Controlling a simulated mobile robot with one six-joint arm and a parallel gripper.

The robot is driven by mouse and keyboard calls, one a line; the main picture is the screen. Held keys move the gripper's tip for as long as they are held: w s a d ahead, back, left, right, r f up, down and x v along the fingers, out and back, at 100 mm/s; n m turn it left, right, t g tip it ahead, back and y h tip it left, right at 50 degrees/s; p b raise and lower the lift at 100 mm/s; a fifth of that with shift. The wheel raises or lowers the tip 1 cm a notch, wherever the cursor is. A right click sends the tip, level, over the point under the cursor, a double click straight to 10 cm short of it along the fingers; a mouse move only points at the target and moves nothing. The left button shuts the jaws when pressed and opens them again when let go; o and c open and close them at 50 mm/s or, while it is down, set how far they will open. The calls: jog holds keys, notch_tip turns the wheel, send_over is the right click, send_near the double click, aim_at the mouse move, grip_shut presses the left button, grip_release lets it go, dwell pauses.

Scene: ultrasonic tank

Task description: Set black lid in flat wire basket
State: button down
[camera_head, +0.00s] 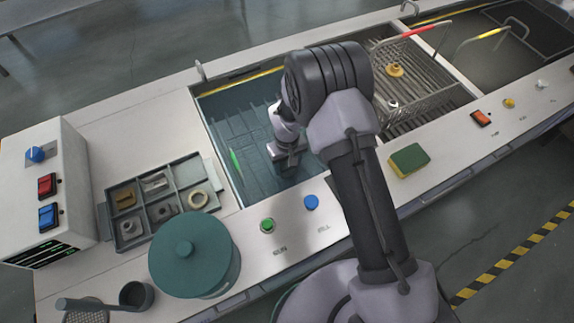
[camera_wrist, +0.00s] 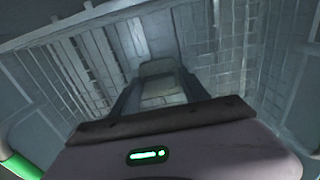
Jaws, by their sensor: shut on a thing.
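My gripper (camera_head: 287,158) is down inside the teal tank at the left, partly covered by my own arm. In the wrist view my gripper (camera_wrist: 158,95) is shut on a dull grey piece (camera_wrist: 160,72) with rounded edges. I cannot tell for sure whether this piece is the black lid; no other black lid stands out. Wire mesh (camera_wrist: 75,65) shows below and around the fingers in the wrist view. A green handle (camera_head: 235,162) shows in the tank, and its green also shows in the wrist view (camera_wrist: 20,165).
A wire basket with a red handle (camera_head: 428,31) stands at right, holding a brass part (camera_head: 395,70) and a metal part (camera_head: 392,103). A yellow-handled frame (camera_head: 492,33) is beyond. A parts tray (camera_head: 150,192), teal pot (camera_head: 195,262) and sponge (camera_head: 409,160) stand on the counter.

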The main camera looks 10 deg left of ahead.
jog(key=shift+f, duration=0.1)
jog(key=c, duration=0.6)
grip_release()
jog(key=shift+o, duration=0.2)
